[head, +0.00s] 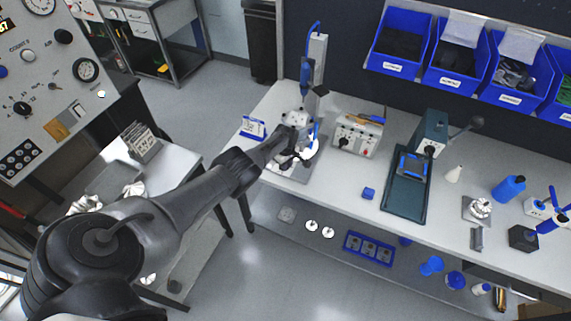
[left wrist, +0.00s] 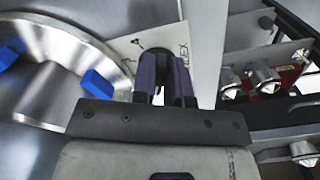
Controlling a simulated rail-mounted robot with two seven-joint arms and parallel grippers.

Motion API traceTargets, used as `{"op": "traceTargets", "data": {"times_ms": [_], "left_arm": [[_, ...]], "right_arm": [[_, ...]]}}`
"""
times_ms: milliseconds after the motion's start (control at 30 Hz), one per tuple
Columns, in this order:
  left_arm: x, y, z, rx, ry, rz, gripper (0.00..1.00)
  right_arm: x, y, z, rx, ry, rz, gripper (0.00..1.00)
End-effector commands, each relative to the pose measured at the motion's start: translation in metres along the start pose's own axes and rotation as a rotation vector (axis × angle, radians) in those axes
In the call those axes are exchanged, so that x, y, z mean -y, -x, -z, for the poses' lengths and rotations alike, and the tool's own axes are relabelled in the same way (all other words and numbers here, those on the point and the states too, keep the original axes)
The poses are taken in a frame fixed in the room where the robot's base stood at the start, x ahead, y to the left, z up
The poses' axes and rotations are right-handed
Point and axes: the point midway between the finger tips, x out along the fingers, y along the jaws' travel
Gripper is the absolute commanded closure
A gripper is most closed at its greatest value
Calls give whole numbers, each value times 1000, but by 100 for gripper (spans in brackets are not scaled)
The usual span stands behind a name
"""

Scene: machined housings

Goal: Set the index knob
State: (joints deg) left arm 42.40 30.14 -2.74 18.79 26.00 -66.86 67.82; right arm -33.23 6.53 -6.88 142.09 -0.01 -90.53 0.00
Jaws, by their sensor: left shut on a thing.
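My left gripper (head: 300,156) reaches over the left end of the bench in the head view. In the left wrist view its dark fingers (left wrist: 165,78) are closed together in front of a pale plate (left wrist: 205,50) with partly covered lettering and marks. The gripper is shut on the index knob, which the fingers mostly hide, so its pointer setting cannot be read. A shiny round metal part (left wrist: 50,45) with blue pieces lies just left of the fingers. My right gripper is not in view.
A control box (head: 357,137) and a green press (head: 425,150) stand right of the gripper on the bench (head: 340,180). In the wrist view, metal fittings (left wrist: 265,78) sit close on the right.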

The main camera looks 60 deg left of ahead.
Motion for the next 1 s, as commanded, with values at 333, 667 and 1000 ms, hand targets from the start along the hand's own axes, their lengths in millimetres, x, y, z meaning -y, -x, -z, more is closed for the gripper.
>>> {"op": "traceTargets", "data": {"times_ms": [333,667,1000], "left_arm": [[-1,1,0,-1,56,-1,100],[-1,1,1,-1,57,-1,100],[-1,1,0,-1,56,0,61]], "right_arm": [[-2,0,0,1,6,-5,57],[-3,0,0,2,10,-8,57],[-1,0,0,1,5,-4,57]]}}
